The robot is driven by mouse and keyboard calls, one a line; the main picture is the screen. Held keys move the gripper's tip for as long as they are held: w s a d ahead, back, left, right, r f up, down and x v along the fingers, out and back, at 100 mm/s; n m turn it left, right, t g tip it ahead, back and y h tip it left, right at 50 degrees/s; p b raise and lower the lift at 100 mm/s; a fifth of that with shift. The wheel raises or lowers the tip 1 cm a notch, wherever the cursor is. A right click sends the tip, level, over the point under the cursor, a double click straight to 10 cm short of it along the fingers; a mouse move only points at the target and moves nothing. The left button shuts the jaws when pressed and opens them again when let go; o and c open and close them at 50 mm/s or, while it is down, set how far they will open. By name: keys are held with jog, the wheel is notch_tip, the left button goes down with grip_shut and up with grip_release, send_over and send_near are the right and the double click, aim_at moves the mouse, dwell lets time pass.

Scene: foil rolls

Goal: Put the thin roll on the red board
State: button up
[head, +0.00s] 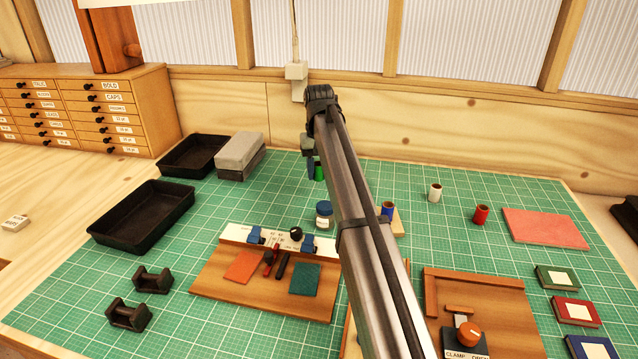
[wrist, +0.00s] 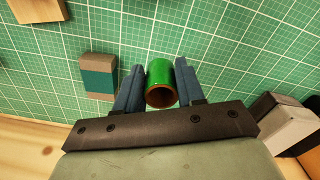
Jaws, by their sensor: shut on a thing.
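My gripper (head: 313,166) is at the back of the green mat, partly hidden behind my own arm. It is shut on the green roll (head: 320,173), which stands upright between the fingers. In the wrist view the blue fingers flank the green roll (wrist: 159,73), its brown open end facing the camera. Whether it touches the mat I cannot tell. A white roll (head: 434,193) and a red roll (head: 481,215) stand to the right. A blue roll (head: 387,208) is beside my arm. The flat red board (head: 546,228) lies at the right and is bare.
Grey blocks (head: 240,152) and black trays (head: 143,215) stand on the left. A jar (head: 324,215) stands in front of my gripper. A wooden fixture (head: 500,300) and small framed cards (head: 576,312) lie front right. The mat between the red roll and the back wall is clear.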

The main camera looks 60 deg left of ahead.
jog(key=w+d+r+m, duration=0.1)
jog(key=w+d, duration=0.3)
jog(key=w, duration=0.4)
jog(key=w+d+r+m, duration=0.1)
jog(key=w+d, duration=0.4)
jog(key=w, duration=0.4)
jog(key=r+n, duration=0.1)
jog(key=n, duration=0.1)
send_over(545, 228)
jog(key=shift+f, duration=4.8)
jog(key=shift+f, duration=0.1)
